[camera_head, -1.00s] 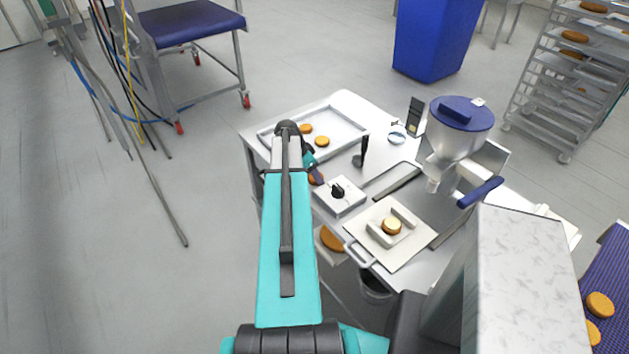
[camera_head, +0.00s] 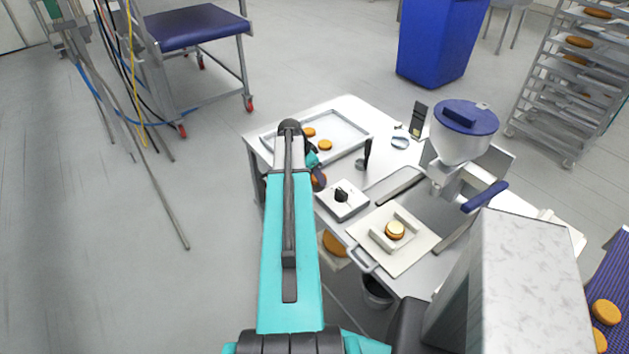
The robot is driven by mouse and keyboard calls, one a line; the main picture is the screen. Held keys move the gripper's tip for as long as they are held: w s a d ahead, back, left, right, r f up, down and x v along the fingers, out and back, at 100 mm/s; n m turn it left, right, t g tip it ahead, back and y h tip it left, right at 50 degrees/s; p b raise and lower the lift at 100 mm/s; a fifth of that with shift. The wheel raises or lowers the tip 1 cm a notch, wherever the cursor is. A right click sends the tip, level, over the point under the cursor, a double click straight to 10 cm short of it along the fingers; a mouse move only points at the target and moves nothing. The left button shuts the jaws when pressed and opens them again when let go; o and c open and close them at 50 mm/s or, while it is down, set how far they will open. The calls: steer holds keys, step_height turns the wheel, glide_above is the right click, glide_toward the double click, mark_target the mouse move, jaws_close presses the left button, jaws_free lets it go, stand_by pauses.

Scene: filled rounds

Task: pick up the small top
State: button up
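Two small round golden tops lie in the shallow metal tray at the back of the table, one farther back (camera_head: 309,132) and one nearer (camera_head: 325,145). Another brown round (camera_head: 319,181) shows partly beside my arm, at the tray's near side; the arm hides the rest. My gripper (camera_head: 314,169) is mostly hidden behind the arm's end, close to that brown round. I cannot tell whether its fingers are open or touch the round. A paler-sided round (camera_head: 395,230) sits between two bars on the white board (camera_head: 407,257).
The tray (camera_head: 358,125) has a low rim. A small scale-like box (camera_head: 336,207) with a black knob and a blue-lidded hopper (camera_head: 463,125) stand on the table. A larger brown round (camera_head: 335,243) lies below the left edge. A grey block (camera_head: 530,270) stands front right.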

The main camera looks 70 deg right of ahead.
step_height(320, 180, up, 2)
steer(key=shift+a+r+b, duration=0.1)
steer(key=shift+b, duration=0.45)
steer(key=a+b, duration=0.5)
steer(key=a, duration=0.8)
steer(key=shift+a+r, duration=0.2)
steer(key=shift+r, duration=0.2)
steer(key=shift+b, duration=0.65)
steer(key=a+b, duration=0.1)
steer(key=b, duration=0.3)
steer(key=shift+w, duration=0.1)
steer(key=shift+a+r+b, duration=0.1)
steer(key=shift+a+b, duration=0.3)
steer(key=shift+b, duration=0.8)
steer(key=shift+a+r+b, duration=0.2)
steer(key=shift+a+b, duration=0.1)
steer(key=shift+b, duration=0.35)
